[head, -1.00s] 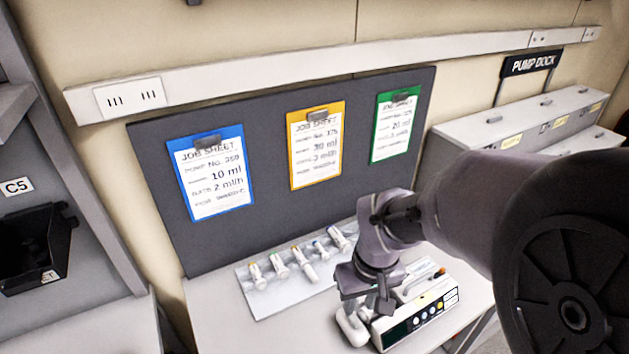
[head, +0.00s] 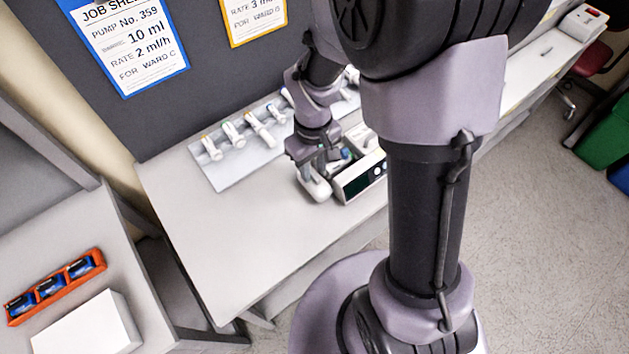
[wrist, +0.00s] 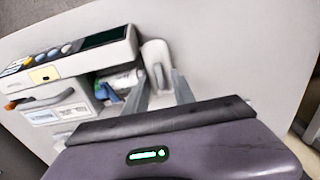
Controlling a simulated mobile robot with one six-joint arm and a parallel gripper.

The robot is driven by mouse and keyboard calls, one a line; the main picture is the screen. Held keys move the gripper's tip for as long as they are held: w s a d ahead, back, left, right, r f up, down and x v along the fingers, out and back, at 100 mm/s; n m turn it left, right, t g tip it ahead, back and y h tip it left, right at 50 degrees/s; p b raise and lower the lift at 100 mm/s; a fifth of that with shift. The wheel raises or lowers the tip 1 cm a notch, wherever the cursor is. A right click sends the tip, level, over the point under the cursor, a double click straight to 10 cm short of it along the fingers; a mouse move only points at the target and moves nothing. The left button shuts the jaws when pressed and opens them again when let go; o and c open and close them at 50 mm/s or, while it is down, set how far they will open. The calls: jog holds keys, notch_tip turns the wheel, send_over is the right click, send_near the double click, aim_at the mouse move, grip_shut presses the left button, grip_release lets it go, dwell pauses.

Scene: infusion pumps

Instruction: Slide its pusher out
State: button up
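The infusion pump (head: 362,176) lies on the grey bench, a white box with a dark display and buttons along its front. It also shows in the wrist view (wrist: 72,62). Its white rounded pusher (head: 314,186) is at the pump's left end in the head view. In the wrist view the pusher (wrist: 155,56) stands just beyond the pump's end. My gripper (wrist: 162,82) is down at the pusher, with a finger on each side of it. Whether the fingers press on it cannot be told. A syringe (wrist: 122,80) with a blue part lies in the pump, partly hidden by a finger.
A pale tray (head: 222,178) with several syringes lies behind the pump. The bench (head: 230,245) is clear at front left. An orange rack (head: 62,283) of blue items and a white box (head: 88,328) are on the left surface. Job sheets (head: 130,40) hang behind.

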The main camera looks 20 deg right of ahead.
dwell(0.3)
jog(key=shift+f+b, duration=0.4)
jog(key=shift+f, duration=0.2)
jog(key=shift+c, duration=0.2)
grip_shut()
jog(key=shift+s+a+b, duration=0.15)
jog(key=shift+s+a, duration=0.2)
jog(key=shift+a, duration=0.85)
jog(key=shift+s+a+b, duration=0.2)
jog(key=shift+s+a, duration=0.2)
jog(key=shift+a, duration=0.75)
jog(key=shift+s+a+b, duration=0.15)
jog(key=shift+s+a, duration=0.2)
jog(key=shift+a, duration=0.85)
jog(key=shift+s+a, duration=0.1)
jog(key=shift+a, duration=0.15)
jog(key=shift+o, duration=0.2)
grip_release()
